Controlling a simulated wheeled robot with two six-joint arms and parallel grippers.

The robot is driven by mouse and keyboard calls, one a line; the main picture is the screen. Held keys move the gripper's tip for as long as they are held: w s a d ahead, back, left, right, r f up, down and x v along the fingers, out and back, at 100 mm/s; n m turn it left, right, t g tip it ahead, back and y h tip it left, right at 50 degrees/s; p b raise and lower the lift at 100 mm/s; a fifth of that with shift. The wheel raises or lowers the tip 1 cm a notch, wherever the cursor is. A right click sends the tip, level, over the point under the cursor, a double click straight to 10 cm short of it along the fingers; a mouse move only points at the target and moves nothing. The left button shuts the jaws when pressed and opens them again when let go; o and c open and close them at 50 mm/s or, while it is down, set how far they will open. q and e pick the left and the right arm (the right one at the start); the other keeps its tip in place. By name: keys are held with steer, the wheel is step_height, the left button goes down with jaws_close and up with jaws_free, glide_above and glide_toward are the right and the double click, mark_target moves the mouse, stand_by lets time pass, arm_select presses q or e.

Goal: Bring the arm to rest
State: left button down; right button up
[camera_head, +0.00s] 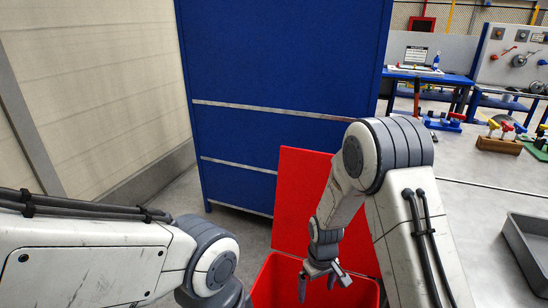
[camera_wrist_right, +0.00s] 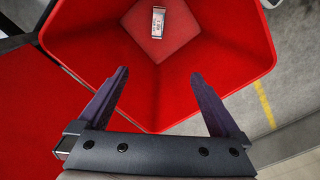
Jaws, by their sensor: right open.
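My right gripper (camera_head: 323,284) points down over the open red bin (camera_head: 275,287) in the head view. In the right wrist view the jaws of this gripper (camera_wrist_right: 159,76) stand wide apart with nothing between them. A small pale, labelled item (camera_wrist_right: 158,21) lies on the floor of the bin, beyond the fingertips and apart from them. My left arm comes in from the left in the head view, and its gripper is out of the picture.
The red lid (camera_head: 300,200) stands raised behind the bin. A tall blue cabinet (camera_head: 280,90) is behind it. At right, a metal table (camera_head: 475,170) carries a grey tray (camera_head: 530,245) and a wooden block with coloured handles (camera_head: 499,145). Bare floor shows left of the cabinet.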

steer(key=s+a+r+n+p, duration=0.1)
steer(key=s+a+r+p, duration=0.3)
steer(key=r, duration=0.6)
steer(key=s+a+r+p, duration=0.2)
steer(key=s+a+r, duration=0.3)
steer(key=r, duration=0.5)
steer(key=s+r+n+y+p, duration=0.1)
steer(key=s+r+p, duration=0.3)
steer(key=s+r, duration=0.7)
steer(key=s, duration=0.3)
steer(key=shift+s+d+r+n, duration=0.15)
steer(key=shift+s+d+n, duration=0.15)
steer(key=shift+s+d, duration=0.1)
